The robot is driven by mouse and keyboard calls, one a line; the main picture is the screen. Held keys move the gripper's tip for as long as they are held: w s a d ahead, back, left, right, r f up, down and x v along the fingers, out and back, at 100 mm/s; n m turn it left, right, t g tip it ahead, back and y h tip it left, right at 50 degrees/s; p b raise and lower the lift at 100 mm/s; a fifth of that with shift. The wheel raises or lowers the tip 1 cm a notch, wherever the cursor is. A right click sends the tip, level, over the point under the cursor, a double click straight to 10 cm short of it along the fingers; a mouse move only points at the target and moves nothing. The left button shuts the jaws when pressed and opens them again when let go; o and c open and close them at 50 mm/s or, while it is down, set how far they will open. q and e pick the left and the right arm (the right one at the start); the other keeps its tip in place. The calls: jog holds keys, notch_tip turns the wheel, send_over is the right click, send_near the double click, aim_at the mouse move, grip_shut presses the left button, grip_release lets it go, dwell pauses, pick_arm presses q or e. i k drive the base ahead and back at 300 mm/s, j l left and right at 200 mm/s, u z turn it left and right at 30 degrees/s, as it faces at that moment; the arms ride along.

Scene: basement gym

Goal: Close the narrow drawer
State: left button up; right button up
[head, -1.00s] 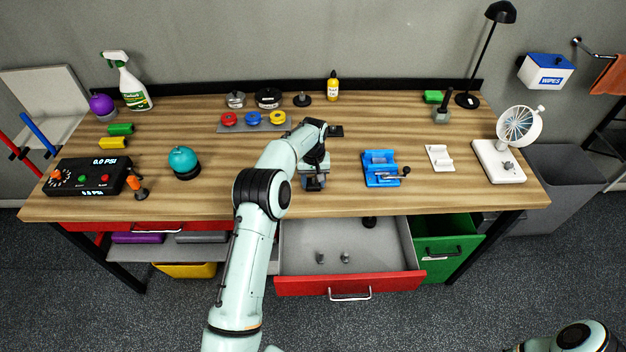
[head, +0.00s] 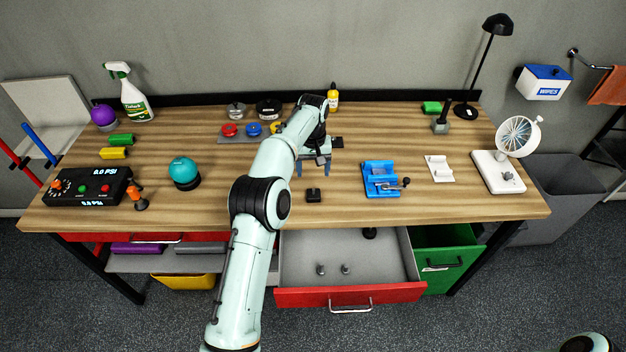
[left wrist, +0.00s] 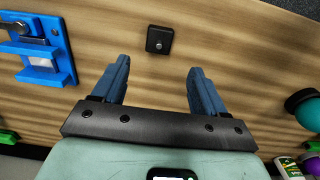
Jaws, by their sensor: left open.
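A grey drawer with a red front (head: 300,298) and a silver handle (head: 351,304) stands pulled out below the table's front edge, right of my left arm. Two small grey pieces (head: 333,270) stand inside it. The pictures do not settle whether this is the drawer called narrow. My left gripper (head: 312,168) is over the tabletop, behind and above the drawer. In the left wrist view its blue fingers (left wrist: 160,72) are spread with nothing between them. A small black square piece with a knob (head: 313,196) lies just beyond the fingertips. My right gripper is out of view.
The wooden tabletop (head: 230,205) lies between my left gripper and the drawer. A green drawer unit (head: 448,259) stands right of the open drawer. A blue fixture (head: 381,181) and a teal ball (head: 184,170) flank my left gripper. A red drawer front (head: 195,237) shows at left.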

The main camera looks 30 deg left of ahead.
aim_at(382, 269)
jog(key=k+l, duration=0.8)
jog(key=k, duration=0.05)
